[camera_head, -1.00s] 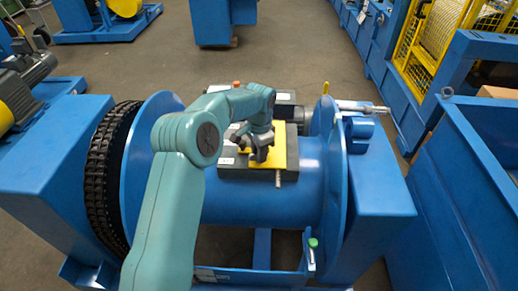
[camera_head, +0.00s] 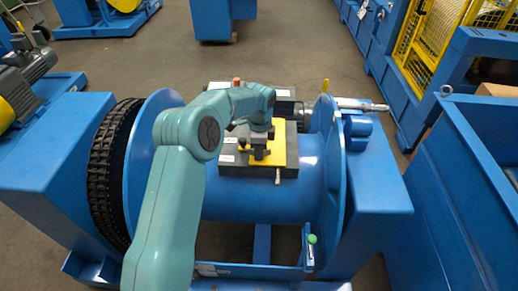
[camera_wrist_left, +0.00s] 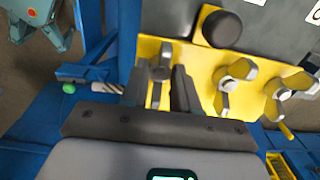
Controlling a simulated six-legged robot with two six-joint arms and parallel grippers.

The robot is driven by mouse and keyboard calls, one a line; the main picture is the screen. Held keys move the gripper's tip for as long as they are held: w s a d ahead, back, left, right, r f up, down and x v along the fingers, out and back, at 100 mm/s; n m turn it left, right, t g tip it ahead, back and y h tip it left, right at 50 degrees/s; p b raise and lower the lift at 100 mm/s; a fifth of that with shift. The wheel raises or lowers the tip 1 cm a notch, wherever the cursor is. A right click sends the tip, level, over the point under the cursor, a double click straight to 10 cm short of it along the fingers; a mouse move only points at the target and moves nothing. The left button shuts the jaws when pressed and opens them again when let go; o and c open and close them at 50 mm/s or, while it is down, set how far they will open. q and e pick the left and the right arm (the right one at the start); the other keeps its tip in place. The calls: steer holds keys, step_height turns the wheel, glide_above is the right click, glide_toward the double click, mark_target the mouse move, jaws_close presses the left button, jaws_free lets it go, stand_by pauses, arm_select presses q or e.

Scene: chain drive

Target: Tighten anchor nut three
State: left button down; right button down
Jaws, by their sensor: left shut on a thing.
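A yellow plate (camera_head: 291,150) lies on a dark grey block (camera_head: 230,172) above the blue drum (camera_head: 313,170). In the left wrist view the yellow plate (camera_wrist_left: 205,62) carries several grey wing nuts. One wing nut (camera_wrist_left: 160,72) sits between the fingers of my left gripper (camera_wrist_left: 160,85), which is shut on it. Two more wing nuts stand to the right, one nearer (camera_wrist_left: 237,82) and one farther right (camera_wrist_left: 284,93). My left gripper (camera_head: 262,156) points down at the plate in the head view. I cannot read which nut is number three. My right gripper is out of view.
A round black knob (camera_wrist_left: 222,28) stands close to the held nut. A black chain (camera_head: 108,170) wraps the drum's left side. A green-tipped lever (camera_head: 311,240) stands at the front, and a metal shaft (camera_head: 362,106) sticks out at the right.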

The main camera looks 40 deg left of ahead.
arm_select(q)
steer(key=shift+w+r, duration=0.1)
stand_by(0.3)
steer(key=c, duration=1.2)
jaws_free()
steer(key=shift+d, duration=0.1)
step_height(320, 180, up, 16)
steer(key=shift+r+p, duration=0.15)
steer(key=shift+p, duration=0.25)
steer(key=shift+d, duration=0.15)
